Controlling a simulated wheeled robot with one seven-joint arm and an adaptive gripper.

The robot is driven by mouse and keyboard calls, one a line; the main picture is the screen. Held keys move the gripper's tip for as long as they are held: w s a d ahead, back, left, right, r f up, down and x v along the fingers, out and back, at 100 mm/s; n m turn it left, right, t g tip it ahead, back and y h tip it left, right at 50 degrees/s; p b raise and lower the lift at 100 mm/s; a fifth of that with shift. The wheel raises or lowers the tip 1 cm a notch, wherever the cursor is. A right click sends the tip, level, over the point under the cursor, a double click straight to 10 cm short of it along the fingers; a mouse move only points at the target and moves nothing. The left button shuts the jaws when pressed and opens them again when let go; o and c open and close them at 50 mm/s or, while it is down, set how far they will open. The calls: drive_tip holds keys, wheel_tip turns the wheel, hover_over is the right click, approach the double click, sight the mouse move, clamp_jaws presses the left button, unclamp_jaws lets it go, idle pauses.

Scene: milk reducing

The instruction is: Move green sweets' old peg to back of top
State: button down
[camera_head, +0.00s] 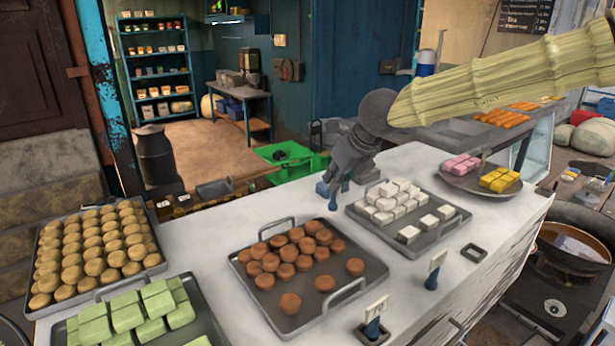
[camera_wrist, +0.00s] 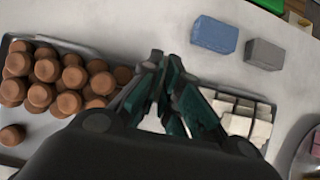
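Green sweets (camera_head: 140,312) are piled on a tray at the lower left of the head view. I cannot tell which is the green sweets' old peg. My gripper (camera_head: 340,193) is over the back of the counter, between the brown and white sweets' trays. Its teal fingers (camera_wrist: 167,62) look apart, with nothing visible between them. A blue block (camera_wrist: 213,35) and a grey block (camera_wrist: 264,54) lie beyond it.
Trays of brown sweets (camera_head: 297,262), white sweets (camera_head: 400,210) and round yellow-brown sweets (camera_head: 95,250) line the counter. A small dark square frame (camera_head: 474,252) lies at the front right. A plate of pink and yellow sweets (camera_head: 480,180) is at the right end. A green crate (camera_head: 285,155) stands behind.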

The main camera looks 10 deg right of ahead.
drive_tip(key=w+a+f+p, duration=0.1)
drive_tip(key=w, duration=0.2)
drive_tip(key=w+a+f+p, duration=0.2)
drive_tip(key=w, duration=0.1)
drive_tip(key=w+a+f+p, duration=0.1)
drive_tip(key=w+a+p, duration=0.1)
drive_tip(key=w, duration=0.2)
drive_tip(key=shift+w+a+f, duration=0.1)
drive_tip(key=shift+a+f, duration=0.05)
drive_tip(key=shift+f, duration=0.15)
drive_tip(key=shift+f, duration=0.25)
drive_tip(key=c, duration=1.6)
unclamp_jaws()
drive_tip(key=shift+c, duration=0.2)
drive_tip(key=shift+r, duration=0.3)
